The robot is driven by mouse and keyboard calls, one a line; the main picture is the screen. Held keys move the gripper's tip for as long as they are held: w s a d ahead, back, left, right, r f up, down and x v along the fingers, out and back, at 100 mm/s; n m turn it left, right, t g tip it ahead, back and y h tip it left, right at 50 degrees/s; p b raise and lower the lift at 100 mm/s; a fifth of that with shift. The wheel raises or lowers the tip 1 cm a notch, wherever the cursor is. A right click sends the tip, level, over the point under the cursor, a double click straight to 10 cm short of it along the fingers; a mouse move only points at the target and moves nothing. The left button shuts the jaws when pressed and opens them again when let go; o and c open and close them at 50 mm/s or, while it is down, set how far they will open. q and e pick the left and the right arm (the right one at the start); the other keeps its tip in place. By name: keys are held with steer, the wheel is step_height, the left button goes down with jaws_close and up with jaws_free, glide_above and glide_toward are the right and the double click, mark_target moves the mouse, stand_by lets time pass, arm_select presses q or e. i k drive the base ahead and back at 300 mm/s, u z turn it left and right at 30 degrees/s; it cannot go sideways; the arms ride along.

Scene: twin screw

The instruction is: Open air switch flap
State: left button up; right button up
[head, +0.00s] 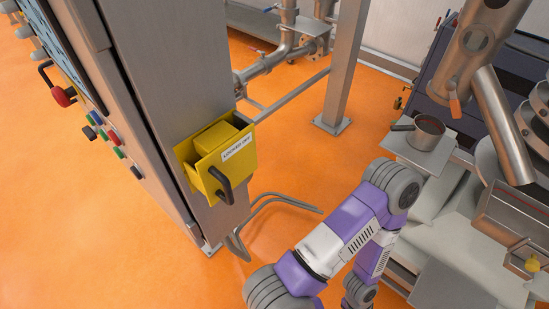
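The yellow air switch box (187,153) is mounted on the side of the grey steel cabinet, left of centre. One of my purple and grey arms reaches in from the bottom, right of the box, and bends back down. It is apart from the flap. Neither gripper shows in the head view.
The cabinet (165,75) has a red-knobbed handle (64,96) and several coloured buttons on its left face. Grey bent tubes (272,197) stand below the box. A steel post (345,65) stands behind. Machinery with a small pot (426,134) fills the right. Orange floor lies open at left.

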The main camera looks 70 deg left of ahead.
mark_target(228, 153)
steer(key=z, duration=0.8)
steer(key=i, duration=1.05)
steer(key=u, duration=4.8)
steer(key=i, duration=0.45)
steer(key=z, duration=0.4)
steer(key=k, duration=0.65)
steer(key=u, duration=0.45)
